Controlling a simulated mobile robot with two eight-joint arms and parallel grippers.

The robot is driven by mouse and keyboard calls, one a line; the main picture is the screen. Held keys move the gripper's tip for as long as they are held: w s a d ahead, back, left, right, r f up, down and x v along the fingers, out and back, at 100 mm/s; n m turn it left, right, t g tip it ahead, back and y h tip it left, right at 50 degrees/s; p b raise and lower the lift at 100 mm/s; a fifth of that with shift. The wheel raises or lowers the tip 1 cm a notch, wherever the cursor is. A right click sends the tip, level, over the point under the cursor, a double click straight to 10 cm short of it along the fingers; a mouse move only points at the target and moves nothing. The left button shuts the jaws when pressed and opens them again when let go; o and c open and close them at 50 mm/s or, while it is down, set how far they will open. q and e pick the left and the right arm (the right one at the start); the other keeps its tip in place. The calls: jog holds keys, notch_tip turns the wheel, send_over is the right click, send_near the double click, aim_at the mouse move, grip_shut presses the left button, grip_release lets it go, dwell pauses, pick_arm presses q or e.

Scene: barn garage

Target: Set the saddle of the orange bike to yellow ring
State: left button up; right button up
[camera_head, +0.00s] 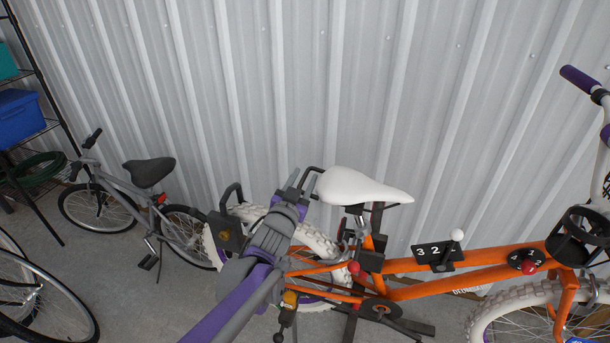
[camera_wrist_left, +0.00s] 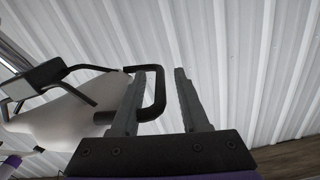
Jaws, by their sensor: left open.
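The orange bike (camera_head: 475,262) stands at the right, in front of the metal wall. Its white saddle (camera_head: 362,187) sits on a post above the frame, with a black loop handle (camera_head: 312,182) at its rear. A red knob (camera_head: 353,267) is low by the seat post. I cannot make out a yellow ring. My left gripper (camera_head: 299,180) is open at the loop handle. In the left wrist view, the handle's end bar (camera_wrist_left: 160,95) shows between the two fingers (camera_wrist_left: 167,76), with the white saddle (camera_wrist_left: 55,122) to the left. My right gripper is not in view.
A black number plate (camera_head: 435,252) with a white-knobbed lever (camera_head: 457,236) and a dial with a red knob (camera_head: 528,265) are on the bike frame. A grey bike (camera_head: 140,195) stands at left, near a shelf with a blue bin (camera_head: 20,117). The corrugated wall (camera_head: 300,80) is close behind.

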pick_arm(q)
jog(key=shift+w+d, duration=0.25)
jog(key=shift+w, duration=0.4)
grip_shut()
dwell(1.0)
